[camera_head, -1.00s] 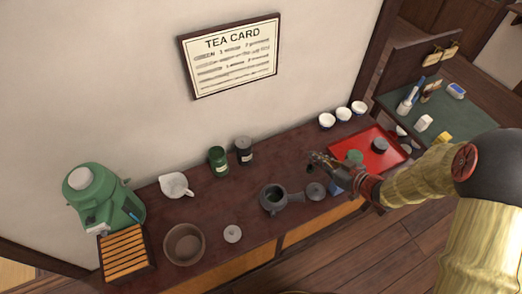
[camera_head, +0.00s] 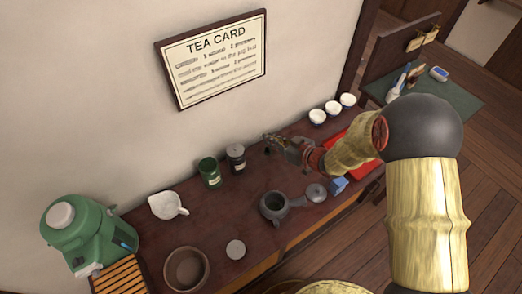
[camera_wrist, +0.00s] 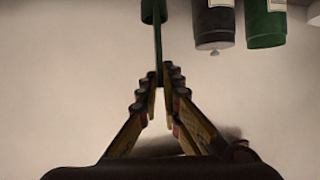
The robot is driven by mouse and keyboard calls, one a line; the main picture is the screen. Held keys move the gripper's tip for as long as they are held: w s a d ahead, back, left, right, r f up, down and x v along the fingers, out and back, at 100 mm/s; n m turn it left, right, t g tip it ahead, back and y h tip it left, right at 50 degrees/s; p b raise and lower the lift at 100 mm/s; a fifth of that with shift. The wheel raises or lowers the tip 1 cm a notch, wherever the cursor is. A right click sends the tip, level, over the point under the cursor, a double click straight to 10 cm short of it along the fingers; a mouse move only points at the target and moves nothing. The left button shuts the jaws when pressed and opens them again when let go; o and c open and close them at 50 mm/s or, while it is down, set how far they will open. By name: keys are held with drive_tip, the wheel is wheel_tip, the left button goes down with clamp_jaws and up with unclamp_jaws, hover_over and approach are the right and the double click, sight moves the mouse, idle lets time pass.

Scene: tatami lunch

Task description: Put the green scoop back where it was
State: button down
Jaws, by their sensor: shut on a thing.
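My gripper (camera_head: 267,143) is above the dark counter, to the right of the canisters in the head view. In the wrist view its fingertips (camera_wrist: 158,82) are shut on the thin handle of the green scoop (camera_wrist: 153,12). The scoop's wider end points away from the fingers, to the top edge, where it is cut off. I cannot make out the scoop in the head view. A green canister (camera_head: 209,172) and a dark canister (camera_head: 236,158) stand side by side near the wall. The wrist view also shows the dark canister (camera_wrist: 213,20) and green canister (camera_wrist: 265,22), apart from the scoop.
A dark teapot (camera_head: 274,206), a grey lid (camera_head: 316,193) and a blue block (camera_head: 339,185) are at the front edge. A white pitcher (camera_head: 166,205) and brown bowl (camera_head: 186,269) are left. White cups (camera_head: 332,109) stand behind the red tray (camera_head: 335,140), partly hidden by my arm.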

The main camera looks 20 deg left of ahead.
drive_tip(key=w+a+f+b, duration=0.1)
drive_tip(key=a+f+b, duration=0.2)
drive_tip(key=f, duration=0.5)
drive_tip(key=shift+a+f, duration=0.3)
drive_tip(key=shift+a, duration=0.2)
drive_tip(key=shift+w+f, duration=0.1)
drive_tip(key=c, duration=2.1)
unclamp_jaws()
drive_tip(key=shift+o, duration=0.5)
drive_tip(key=p+v, duration=0.3)
drive_tip(key=v, duration=0.9)
